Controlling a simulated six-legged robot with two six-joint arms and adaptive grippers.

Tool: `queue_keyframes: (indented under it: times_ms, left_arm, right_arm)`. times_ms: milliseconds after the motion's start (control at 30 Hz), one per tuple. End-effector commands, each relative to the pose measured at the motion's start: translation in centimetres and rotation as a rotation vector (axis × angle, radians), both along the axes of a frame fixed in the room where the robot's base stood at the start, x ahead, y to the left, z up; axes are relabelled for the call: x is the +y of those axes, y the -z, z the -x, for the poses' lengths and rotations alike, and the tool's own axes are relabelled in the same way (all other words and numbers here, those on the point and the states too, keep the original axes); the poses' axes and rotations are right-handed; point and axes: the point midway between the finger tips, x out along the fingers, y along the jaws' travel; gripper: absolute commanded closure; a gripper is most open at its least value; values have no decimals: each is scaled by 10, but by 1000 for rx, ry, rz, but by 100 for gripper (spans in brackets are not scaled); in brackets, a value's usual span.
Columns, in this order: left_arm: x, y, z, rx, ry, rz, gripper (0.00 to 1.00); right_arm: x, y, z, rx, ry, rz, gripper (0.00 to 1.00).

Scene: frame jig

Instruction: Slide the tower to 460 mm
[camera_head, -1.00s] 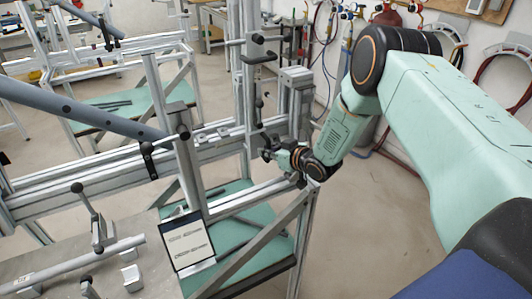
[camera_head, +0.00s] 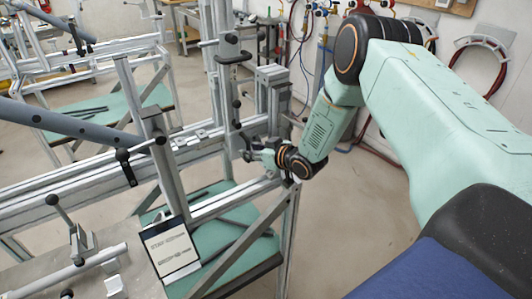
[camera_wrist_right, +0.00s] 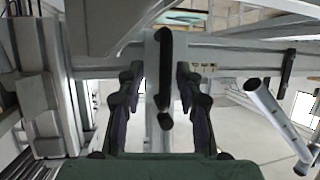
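The tower (camera_head: 221,75) is an upright grey metal post with black levers, standing on the long horizontal rail (camera_head: 75,190) of the frame jig. My right gripper (camera_head: 247,150) is at the tower's lower part, on its right side. In the right wrist view my gripper (camera_wrist_right: 160,80) has its two dark fingers apart. A black lever handle (camera_wrist_right: 164,70) stands between them, with a visible gap on both sides. Whether the handle is fixed to the tower is hard to tell. Any scale marking on the rail is unreadable. My left gripper is not in view.
A tilted panel with a printed label (camera_head: 172,247) stands in front of the rail. A grey tube (camera_head: 70,122) slopes across the left. A steel plate with clamps (camera_head: 130,272) fills the lower left. Open floor (camera_head: 345,215) lies right of the jig.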

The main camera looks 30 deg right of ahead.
Motion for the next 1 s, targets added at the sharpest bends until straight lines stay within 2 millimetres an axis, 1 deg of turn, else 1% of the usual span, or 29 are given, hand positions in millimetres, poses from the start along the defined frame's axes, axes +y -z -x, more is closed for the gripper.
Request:
queue_keyframes:
  times_ms: [300,500,700,800,1000]
  left_arm:
    - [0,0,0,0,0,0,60]
    - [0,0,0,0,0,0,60]
    - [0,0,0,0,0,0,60]
    - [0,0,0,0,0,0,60]
    - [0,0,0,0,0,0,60]
  right_arm:
    - [-11,-22,47,-2,5,-5,64]
    - [-16,-34,73,-3,5,-4,64]
    - [-20,-39,89,-2,4,-1,64]
    - [-19,-41,93,-2,2,-2,64]
    - [-19,-42,95,-2,-2,1,64]
